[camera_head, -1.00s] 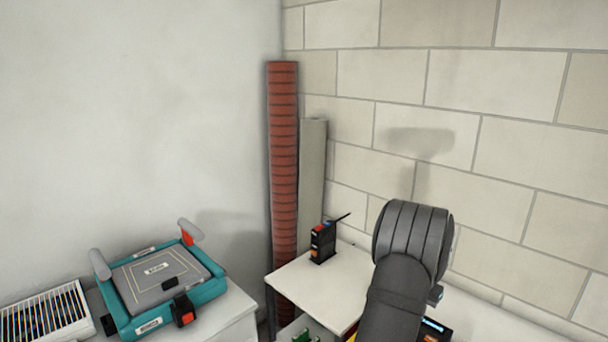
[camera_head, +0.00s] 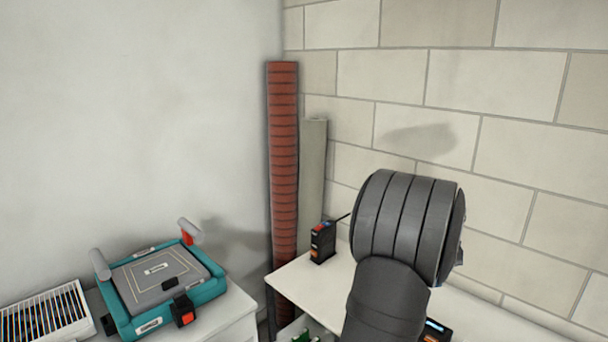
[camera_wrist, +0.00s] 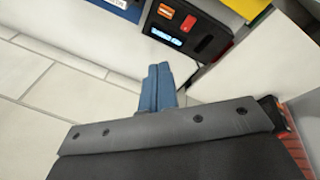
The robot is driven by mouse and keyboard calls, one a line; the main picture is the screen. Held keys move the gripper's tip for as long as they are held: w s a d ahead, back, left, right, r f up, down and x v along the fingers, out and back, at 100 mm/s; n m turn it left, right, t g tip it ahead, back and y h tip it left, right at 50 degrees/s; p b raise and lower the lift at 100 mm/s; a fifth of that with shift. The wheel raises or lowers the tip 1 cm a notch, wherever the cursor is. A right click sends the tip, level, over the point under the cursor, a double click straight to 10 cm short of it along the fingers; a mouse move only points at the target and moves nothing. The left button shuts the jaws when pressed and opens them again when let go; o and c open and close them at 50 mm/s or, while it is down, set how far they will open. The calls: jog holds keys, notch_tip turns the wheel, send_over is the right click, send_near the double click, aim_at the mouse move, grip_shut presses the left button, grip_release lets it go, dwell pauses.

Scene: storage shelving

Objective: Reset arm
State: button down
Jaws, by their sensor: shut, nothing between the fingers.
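My gripper (camera_wrist: 157,88) shows in the wrist view, with its blue fingers together and nothing between them. Just beyond the fingertips in that view is a black device (camera_wrist: 190,30) with a lit blue display and orange and red parts; I cannot tell the gap. In the head view my dark arm rises at the lower right and hides part of the white shelf (camera_head: 300,287). The fingers are hidden there.
A small black device with an antenna (camera_head: 322,242) stands on the shelf, left of my arm. A teal and grey case (camera_head: 165,283) and a white slotted rack (camera_head: 45,318) sit at the lower left. A red ribbed column (camera_head: 284,170) stands in the corner. A tiled wall is behind.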

jog(key=s+r+n, duration=0.3)
jog(key=r, duration=0.2)
jog(key=shift+s+a+n+h, duration=0.15)
jog(key=shift+s+n+h, duration=0.05)
jog(key=shift+n+h, duration=0.1)
jog(key=c, duration=0.9)
grip_release()
jog(key=o, duration=0.8)
jog(key=s+d+f+m, duration=0.1)
jog(key=d+f+m, duration=0.1)
jog(key=shift+s+d+f+m+y, duration=0.1)
jog(key=shift+s+f+m+y, duration=0.05)
jog(key=shift+s+m+y, duration=0.2)
jog(key=shift+c, duration=0.2)
jog(key=shift+o, duration=0.7)
jog(key=s+d+f+m+g+y, duration=0.1)
jog(key=s+d+f+m+y, duration=0.1)
jog(key=s+d+f+m, duration=0.2)
notch_tip(320, 180, down, 2)
jog(key=s+m, duration=0.2)
jog(key=m, duration=0.2)
jog(key=shift+d+f+m, duration=0.2)
jog(key=shift+d+m, duration=0.15)
jog(key=shift+d, duration=0.05)
jog(key=shift+y, duration=0.25)
notch_tip(320, 180, down, 10)
jog(key=shift+r, duration=0.1)
